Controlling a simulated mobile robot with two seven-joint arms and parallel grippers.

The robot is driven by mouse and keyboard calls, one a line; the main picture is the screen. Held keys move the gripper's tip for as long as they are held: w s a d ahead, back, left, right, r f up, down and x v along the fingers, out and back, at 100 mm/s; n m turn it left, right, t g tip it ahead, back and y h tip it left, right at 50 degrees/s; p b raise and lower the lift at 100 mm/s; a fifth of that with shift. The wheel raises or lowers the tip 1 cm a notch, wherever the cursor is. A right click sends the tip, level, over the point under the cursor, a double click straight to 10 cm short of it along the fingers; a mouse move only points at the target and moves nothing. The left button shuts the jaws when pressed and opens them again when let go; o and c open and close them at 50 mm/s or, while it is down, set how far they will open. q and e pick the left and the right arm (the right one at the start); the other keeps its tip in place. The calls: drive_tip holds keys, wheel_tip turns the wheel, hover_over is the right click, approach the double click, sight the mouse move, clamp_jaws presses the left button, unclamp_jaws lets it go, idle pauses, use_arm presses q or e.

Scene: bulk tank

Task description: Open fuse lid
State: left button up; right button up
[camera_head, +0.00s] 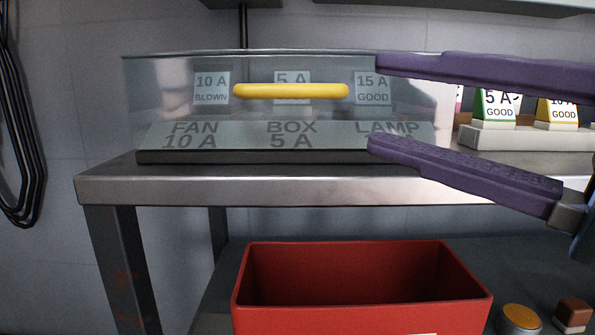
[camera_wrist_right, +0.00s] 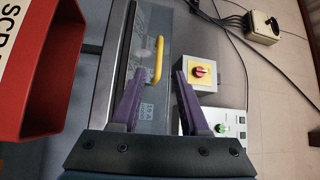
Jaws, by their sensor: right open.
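The clear fuse lid (camera_head: 150,88) is down over the fuse box on the metal bench. A yellow bar handle (camera_head: 290,91) runs across its front; the handle also shows in the right wrist view (camera_wrist_right: 158,60). Behind the lid are fuses labelled 10 A BLOWN (camera_head: 211,88), 5 A (camera_head: 292,78) and 15 A GOOD (camera_head: 372,88). My right gripper (camera_head: 374,103) is open, its purple fingers coming in from the right, one above the other. Its tips are just right of the handle's right end, with nothing visibly held. The lower finger hides part of the LAMP label. My left gripper is not in view.
A rack (camera_head: 525,139) with 5 A and 10 A GOOD fuses stands at the right. A red bin (camera_head: 365,315) sits below the bench front.

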sight(300, 92)
drive_tip(key=b+x, duration=0.1)
drive_tip(key=x, duration=0.9)
drive_tip(key=shift+a+f, duration=0.1)
drive_tip(key=shift+c, duration=0.3)
clamp_jaws()
idle(0.9)
